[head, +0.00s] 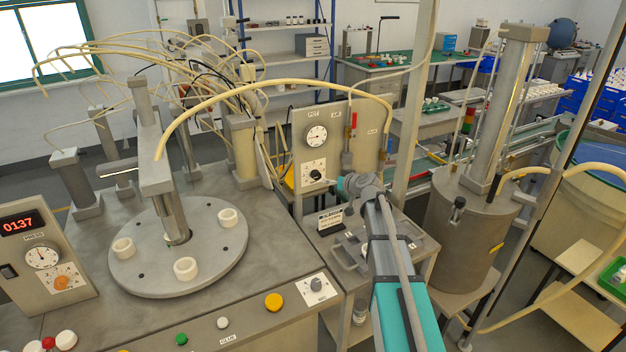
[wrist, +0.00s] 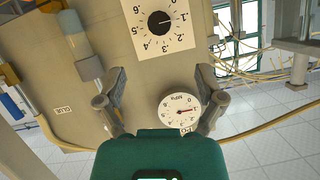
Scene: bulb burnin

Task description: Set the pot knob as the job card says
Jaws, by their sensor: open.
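The pot knob (wrist: 160,22) is a round black knob on a white scale plate (wrist: 180,38) with numbers, upside down in the wrist view. A light mark on the knob points roughly right, near the low numbers. In the head view the knob (head: 316,174) is on the panel under the POT gauge (head: 316,135). My gripper (wrist: 160,75) is open and empty, apart from the knob, which lies beyond its fingertips. In the head view my gripper (head: 340,184) is just right of the knob. A small printed card (head: 331,220) stands below the panel; its text is too small to read.
The panel (head: 362,150) also has a GLUE label and hoses with fittings on its right. The pressure gauge (wrist: 179,112) sits close to my right finger in the wrist view. A rotary plate (head: 180,245) with white rings stands left. A grey tank (head: 470,230) stands right.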

